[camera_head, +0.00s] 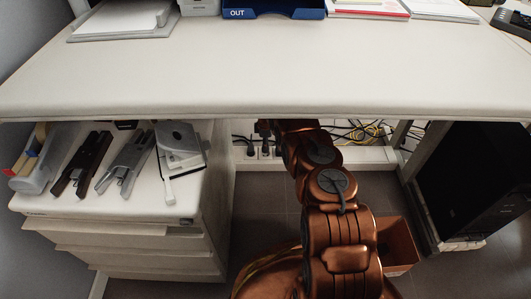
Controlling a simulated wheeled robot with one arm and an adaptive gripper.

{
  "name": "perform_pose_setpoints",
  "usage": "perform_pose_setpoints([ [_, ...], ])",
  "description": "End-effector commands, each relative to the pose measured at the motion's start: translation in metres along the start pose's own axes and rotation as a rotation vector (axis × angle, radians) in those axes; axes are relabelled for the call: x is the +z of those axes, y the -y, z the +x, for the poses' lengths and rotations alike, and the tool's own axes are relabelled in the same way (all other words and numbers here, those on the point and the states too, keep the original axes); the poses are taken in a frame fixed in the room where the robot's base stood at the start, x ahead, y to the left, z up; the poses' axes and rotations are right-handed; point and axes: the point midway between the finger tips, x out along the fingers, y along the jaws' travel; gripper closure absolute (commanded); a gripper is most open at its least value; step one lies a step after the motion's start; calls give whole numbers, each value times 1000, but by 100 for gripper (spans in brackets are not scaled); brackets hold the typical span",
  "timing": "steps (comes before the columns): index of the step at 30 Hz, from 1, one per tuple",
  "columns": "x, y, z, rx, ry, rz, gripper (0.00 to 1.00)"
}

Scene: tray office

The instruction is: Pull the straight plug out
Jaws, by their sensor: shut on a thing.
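My copper arm reaches under the desk to the sockets on the back wall. My gripper (264,131) shows only as a small dark shape at the arm's far end, partly under the desk's front edge. It is shut on a dark plug, the straight plug (265,149), at the white socket strip (240,153). The plug is small and dark here, and its exact shape and how deep it sits cannot be told. Another dark plug (250,150) with a cord stands close on its left. The fingertips are too small to make out.
The white desk (262,65) overhangs the arm. A drawer cabinet (150,240) with staplers (82,163) and a hole punch (180,150) stands left. Yellow cables (366,133) lie behind right. A copper-brown bin (398,246) and black computer (475,180) stand right.

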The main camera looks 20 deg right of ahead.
Motion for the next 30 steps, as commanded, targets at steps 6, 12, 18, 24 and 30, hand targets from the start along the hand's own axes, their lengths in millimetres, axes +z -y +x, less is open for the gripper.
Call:
perform_pose_setpoints([
  [6,0,0,-8,1,0,0,100],
  [12,0,0,-15,1,0,0,100],
  [18,0,0,-21,0,0,0,100],
  [24,0,0,-25,-1,0,0,100],
  [30,0,0,-24,-1,0,0,100],
])
